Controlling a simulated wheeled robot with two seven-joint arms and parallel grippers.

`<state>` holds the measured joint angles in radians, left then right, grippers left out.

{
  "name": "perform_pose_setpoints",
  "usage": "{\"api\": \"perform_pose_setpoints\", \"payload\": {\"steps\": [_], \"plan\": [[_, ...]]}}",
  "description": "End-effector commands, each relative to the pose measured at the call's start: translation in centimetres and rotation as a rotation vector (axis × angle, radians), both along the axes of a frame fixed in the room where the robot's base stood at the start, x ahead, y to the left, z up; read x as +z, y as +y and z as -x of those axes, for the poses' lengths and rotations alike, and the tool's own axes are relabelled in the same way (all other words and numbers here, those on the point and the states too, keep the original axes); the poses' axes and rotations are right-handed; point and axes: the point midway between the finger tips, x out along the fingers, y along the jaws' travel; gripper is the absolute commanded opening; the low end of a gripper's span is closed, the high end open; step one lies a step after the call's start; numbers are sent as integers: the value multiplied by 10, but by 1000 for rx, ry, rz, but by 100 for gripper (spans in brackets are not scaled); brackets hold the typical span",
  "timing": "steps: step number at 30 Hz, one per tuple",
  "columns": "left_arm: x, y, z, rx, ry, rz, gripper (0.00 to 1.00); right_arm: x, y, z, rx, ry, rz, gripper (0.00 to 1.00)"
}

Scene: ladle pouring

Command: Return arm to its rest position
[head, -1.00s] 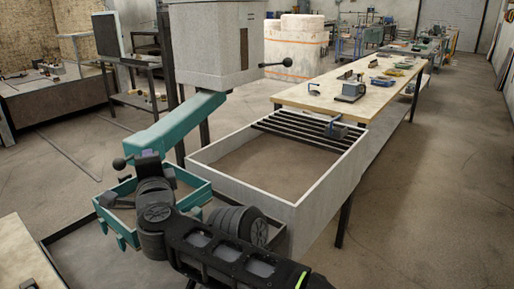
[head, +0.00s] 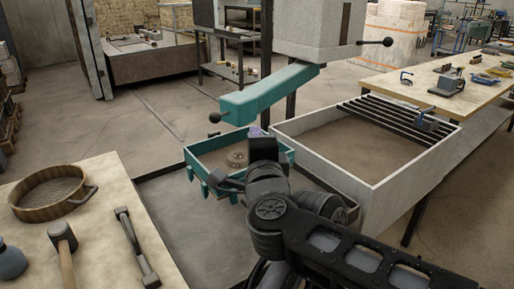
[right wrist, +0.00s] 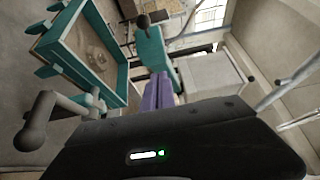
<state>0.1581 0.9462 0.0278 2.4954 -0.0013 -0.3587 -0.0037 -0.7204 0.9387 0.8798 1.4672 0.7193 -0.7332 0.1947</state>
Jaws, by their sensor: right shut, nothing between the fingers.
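My right gripper (head: 256,132) is at the rear edge of the teal open box in the head view, its arm coming in from the lower right. Its purple fingers (right wrist: 158,92) are together and empty in the right wrist view. The teal box (head: 202,158) has a sandy floor with a small round grey piece (head: 237,158) in it. The box also shows in the right wrist view (right wrist: 122,83). A grey round-ended handle (right wrist: 40,122) lies beside the gripper there; what it belongs to is unclear. My left gripper is out of view.
A teal swing arm (head: 268,93) under a grey housing (head: 315,30) reaches over the box. A pale sand bin (head: 365,178) stands to the right. A wooden table (head: 112,180) at left holds a sieve (head: 52,190), mallet (head: 62,245) and metal tool (head: 137,248).

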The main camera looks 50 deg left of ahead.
Motion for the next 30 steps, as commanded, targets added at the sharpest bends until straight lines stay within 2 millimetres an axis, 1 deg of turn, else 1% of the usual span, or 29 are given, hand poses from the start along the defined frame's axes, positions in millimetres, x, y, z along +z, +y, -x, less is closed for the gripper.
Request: {"api": "perform_pose_setpoints", "payload": {"steps": [1,6,24,27,30], "plan": [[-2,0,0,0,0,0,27,0,-6,3,-1,-2,0,0],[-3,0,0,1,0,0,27,-1,-16,10,-2,1,2,0],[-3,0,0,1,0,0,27,-2,-16,11,-2,2,2,0],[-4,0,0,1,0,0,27,0,-18,8,-4,-5,-3,0],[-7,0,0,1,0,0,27,8,-26,-2,-14,-39,-26,0]]}}
